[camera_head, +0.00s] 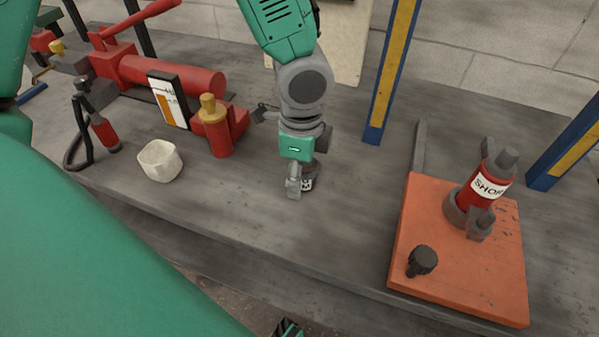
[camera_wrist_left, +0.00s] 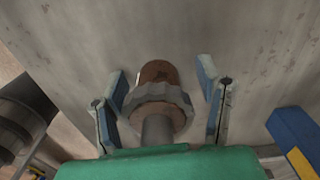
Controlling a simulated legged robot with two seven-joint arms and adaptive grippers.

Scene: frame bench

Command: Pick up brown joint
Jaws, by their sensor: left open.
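The brown joint (camera_wrist_left: 158,75) shows in the left wrist view as a short brown cylinder above a grey ridged collar and a grey stem. It is between the two spread fingers of my left gripper (camera_wrist_left: 163,92), with gaps on both sides. In the head view my left gripper (camera_head: 302,185) points down at the bench, and a small dark piece with a white label (camera_head: 309,180) shows beside its finger, partly hidden. It seems to be the same joint. My left gripper is open and holds nothing. My right gripper is not visible.
An orange board (camera_head: 440,243) carries a red labelled bottle (camera_head: 485,182) and a black knob (camera_head: 422,261). A blue and yellow post (camera_head: 389,75) stands behind. A white cup (camera_head: 160,160), a red and yellow cylinder (camera_head: 215,128) and a red jack (camera_head: 165,75) stand left. The front middle bench is clear.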

